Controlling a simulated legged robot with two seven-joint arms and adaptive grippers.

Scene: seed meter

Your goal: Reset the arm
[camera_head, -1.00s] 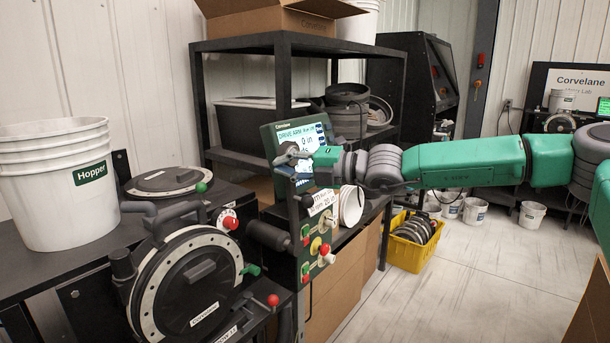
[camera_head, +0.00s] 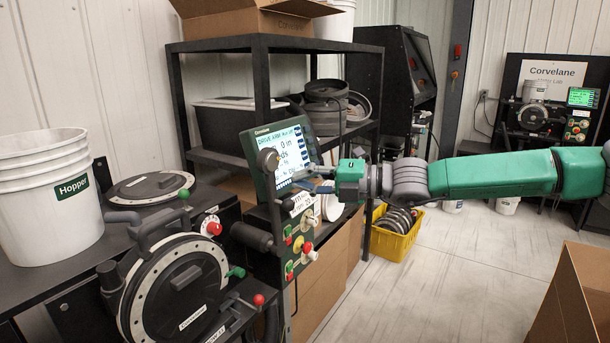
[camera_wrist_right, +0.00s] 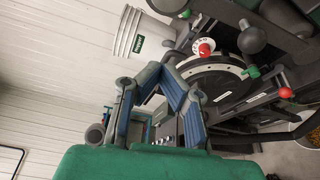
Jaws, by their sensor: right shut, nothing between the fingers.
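My right arm comes in from the right in the head view. Its gripper (camera_head: 315,182) is shut and empty, in front of the lower right of the lit display screen (camera_head: 282,155). The screen's heading reads "DRIVE ARM". Below the screen is a control panel (camera_head: 300,238) with red, green and yellow knobs. In the right wrist view the fingers (camera_wrist_right: 162,72) come together with nothing between them. My left gripper is out of view.
The seed meter (camera_head: 178,290) with its round cover stands at the lower left, beside the white hopper bucket (camera_head: 45,215). A black shelf (camera_head: 262,95) stands behind the screen. A yellow crate (camera_head: 397,235) is on the floor. A cardboard box (camera_head: 580,300) is at the lower right.

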